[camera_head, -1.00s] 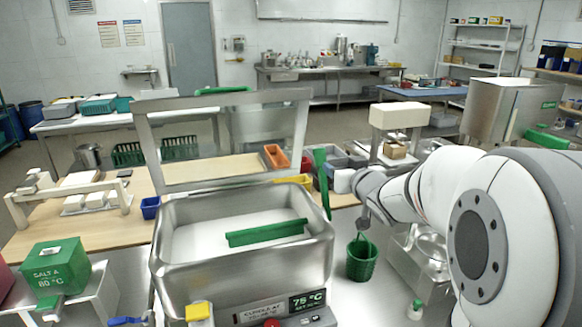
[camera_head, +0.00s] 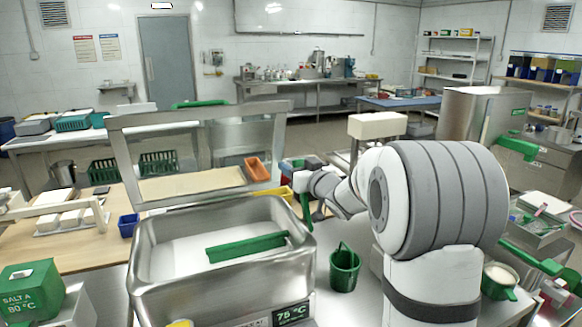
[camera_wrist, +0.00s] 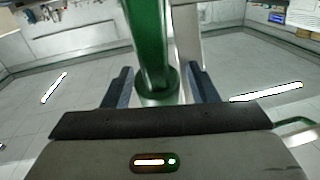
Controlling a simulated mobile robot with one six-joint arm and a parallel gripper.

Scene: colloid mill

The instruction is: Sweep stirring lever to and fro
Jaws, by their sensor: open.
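The stirring lever is a green upright bar (camera_head: 305,208) at the right end of the steel vat (camera_head: 150,285) in the head view. A long green paddle (camera_head: 247,247) lies across the white contents of the vat. My gripper (camera_head: 308,190) is at the lever, and my wrist hides part of it. In the wrist view the green lever (camera_wrist: 150,45) rises between the two dark fingers of my gripper (camera_wrist: 160,88). The fingers are open, one on each side of the lever, with gaps visible. A round green collar surrounds the lever's near end.
A steel frame (camera_head: 115,160) stands behind the vat. A green bucket (camera_head: 344,268) stands right of the vat, below my arm. A green salt box (camera_head: 30,290) stands at left.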

